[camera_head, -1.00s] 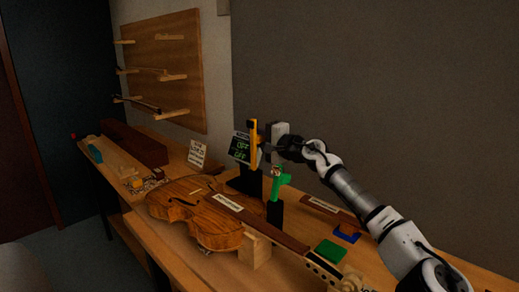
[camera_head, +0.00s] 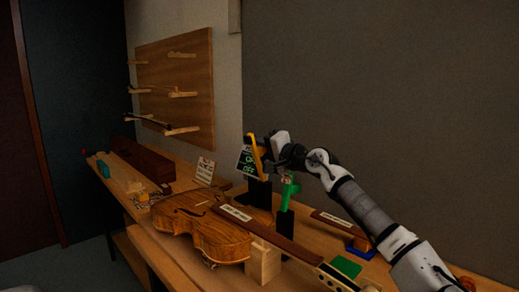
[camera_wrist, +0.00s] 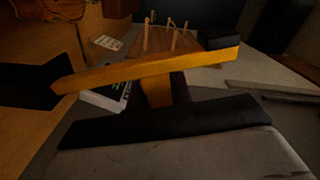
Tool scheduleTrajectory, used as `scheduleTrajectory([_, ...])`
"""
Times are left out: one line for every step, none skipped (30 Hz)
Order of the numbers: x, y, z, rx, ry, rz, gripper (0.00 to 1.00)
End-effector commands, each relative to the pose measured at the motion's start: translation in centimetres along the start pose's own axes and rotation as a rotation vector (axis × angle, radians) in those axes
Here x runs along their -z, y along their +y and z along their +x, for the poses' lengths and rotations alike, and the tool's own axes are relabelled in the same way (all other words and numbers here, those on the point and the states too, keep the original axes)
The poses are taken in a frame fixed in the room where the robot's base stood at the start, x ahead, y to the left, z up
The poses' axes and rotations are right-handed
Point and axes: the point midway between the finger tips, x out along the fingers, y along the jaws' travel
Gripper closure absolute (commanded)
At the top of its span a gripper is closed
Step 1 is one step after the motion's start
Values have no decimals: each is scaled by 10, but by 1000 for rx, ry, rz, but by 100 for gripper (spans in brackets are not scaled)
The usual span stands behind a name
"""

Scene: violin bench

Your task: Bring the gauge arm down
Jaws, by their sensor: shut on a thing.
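The yellow gauge arm (camera_head: 256,152) stands nearly upright with its top leaning slightly left, in front of a dark display with green lettering (camera_head: 246,160). My gripper (camera_head: 264,150) is at the gauge arm from the right and shut on it. In the wrist view the yellow arm (camera_wrist: 150,70) crosses the picture between the dark fingers of my gripper (camera_wrist: 150,95). The display is partly hidden behind the arm in both views.
A green-topped post (camera_head: 288,190) stands just in front. A violin (camera_head: 205,225) lies on the bench, its neck reaching right over a wooden block (camera_head: 263,262). A small sign (camera_head: 205,170) stands behind. A pegboard (camera_head: 175,90) hangs on the wall.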

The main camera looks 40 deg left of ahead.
Motion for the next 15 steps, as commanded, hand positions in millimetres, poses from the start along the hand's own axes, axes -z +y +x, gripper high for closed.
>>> scheduleTrajectory([0,0,0,-1,-1,0,100])
scheduleTrajectory([0,0,0,-1,-1,0,100])
scheduleTrajectory([0,0,0,-1,-1,0,77])
scheduleTrajectory([0,0,0,-1,-2,0,73])
scheduleTrajectory([0,0,0,-1,-1,0,69])
scheduleTrajectory([0,0,0,-1,-1,1,64])
scheduleTrajectory([0,0,0,-1,-1,1,60])
scheduleTrajectory([0,0,0,-1,-1,1,56])
scheduleTrajectory([0,0,0,-1,-1,1,56])
scheduleTrajectory([0,0,0,-1,-1,1,56])
scheduleTrajectory([0,0,0,-1,-1,1,56])
scheduleTrajectory([0,0,0,0,-1,1,56])
scheduleTrajectory([0,0,0,0,-1,1,56])
scheduleTrajectory([0,0,0,0,-1,1,56])
scheduleTrajectory([0,0,0,0,-1,1,56])
